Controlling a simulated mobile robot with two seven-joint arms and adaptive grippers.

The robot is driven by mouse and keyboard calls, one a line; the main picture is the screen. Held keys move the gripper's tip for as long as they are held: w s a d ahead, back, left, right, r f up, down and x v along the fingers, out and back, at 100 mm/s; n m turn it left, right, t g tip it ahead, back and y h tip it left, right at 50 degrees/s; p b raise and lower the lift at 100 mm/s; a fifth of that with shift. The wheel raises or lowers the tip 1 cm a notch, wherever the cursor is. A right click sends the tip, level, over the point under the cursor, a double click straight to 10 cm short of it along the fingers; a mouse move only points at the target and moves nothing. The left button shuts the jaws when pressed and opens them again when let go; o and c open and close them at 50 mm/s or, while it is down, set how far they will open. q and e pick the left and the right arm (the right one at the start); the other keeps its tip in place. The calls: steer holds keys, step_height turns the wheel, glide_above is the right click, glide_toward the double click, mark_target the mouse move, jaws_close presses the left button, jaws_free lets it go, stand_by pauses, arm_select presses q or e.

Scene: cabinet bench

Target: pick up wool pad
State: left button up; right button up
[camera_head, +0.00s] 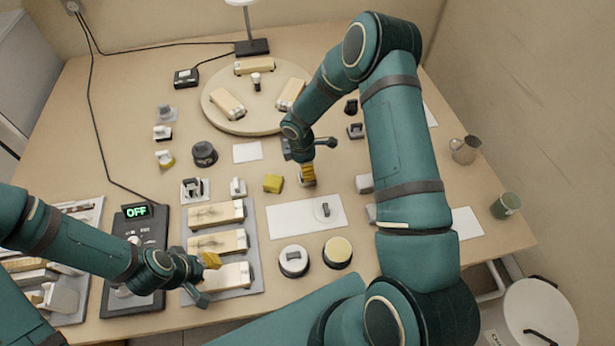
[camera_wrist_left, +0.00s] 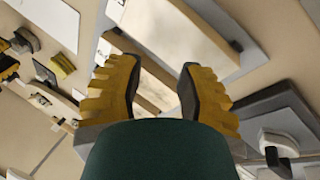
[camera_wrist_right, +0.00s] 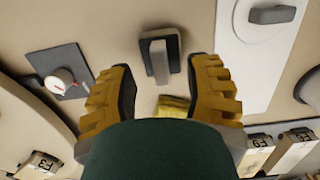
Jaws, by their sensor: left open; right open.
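No label marks the wool pad, and I cannot tell for sure which piece it is. My left gripper (camera_wrist_left: 154,88) is open and empty over the tray of wooden blocks (camera_head: 255,285).
Two round pads, one white-topped (camera_head: 293,262) and one yellow-topped (camera_head: 337,252), stand near the front. A white sheet (camera_head: 285,220) lies mid-bench. A round wooden turntable (camera_head: 222,115) stands behind. A black device reading OFF (camera_head: 136,211) is at left.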

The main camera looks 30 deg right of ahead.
step_height(320, 180, down, 3)
steer(key=shift+s+d+r, duration=0.1)
steer(key=shift+d+r, duration=0.05)
steer(key=shift+r, duration=0.05)
steer(key=shift+o, duration=0.2)
jaws_close()
steer(key=shift+r, duration=0.1)
step_height(320, 180, up, 10)
steer(key=shift+p, duration=0.45)
stand_by(0.4)
